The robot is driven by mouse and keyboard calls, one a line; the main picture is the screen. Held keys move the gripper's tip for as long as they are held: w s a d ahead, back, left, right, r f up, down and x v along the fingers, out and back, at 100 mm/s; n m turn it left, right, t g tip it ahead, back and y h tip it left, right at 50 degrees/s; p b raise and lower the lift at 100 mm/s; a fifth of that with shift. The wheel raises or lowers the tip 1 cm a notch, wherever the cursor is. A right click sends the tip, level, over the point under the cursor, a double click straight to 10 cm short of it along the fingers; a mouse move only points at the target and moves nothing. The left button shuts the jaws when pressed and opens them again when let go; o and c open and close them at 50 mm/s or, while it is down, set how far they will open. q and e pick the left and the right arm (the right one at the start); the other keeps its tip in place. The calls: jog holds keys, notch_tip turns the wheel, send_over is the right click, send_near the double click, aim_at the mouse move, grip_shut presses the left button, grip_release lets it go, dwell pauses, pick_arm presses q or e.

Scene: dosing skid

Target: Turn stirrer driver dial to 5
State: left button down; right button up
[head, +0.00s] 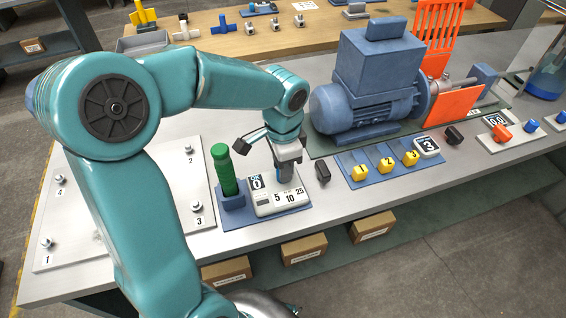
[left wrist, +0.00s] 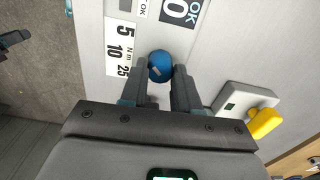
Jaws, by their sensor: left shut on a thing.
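The stirrer driver dial is a round blue knob (left wrist: 160,64) on a pale panel, seen in the left wrist view. Printed marks 5, 10 and 25 with "N m" stand beside it on a white label (left wrist: 120,48). A pale mark shows on the knob, but which number it points to is unclear. My left gripper (left wrist: 165,72) is shut on the knob, one finger on each side. In the head view my left gripper (head: 288,168) comes down from above onto the panel (head: 268,209), largely covering the knob. A display on the panel reads 0.
A green-handled driver (head: 223,170) stands upright in a blue holder (head: 236,212) just left of the panel. A small black block (head: 322,173) is close on the right. A blue motor (head: 370,90) and yellow switches (head: 386,165) are further right.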

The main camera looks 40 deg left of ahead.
pick_arm(q)
jog(key=shift+r+m, duration=0.1)
jog(key=shift+m, duration=0.2)
jog(key=c, duration=0.8)
grip_release()
notch_tip(320, 180, up, 16)
jog(key=shift+r+p, duration=0.2)
jog(key=shift+p, duration=0.85)
jog(key=shift+s+f, duration=0.1)
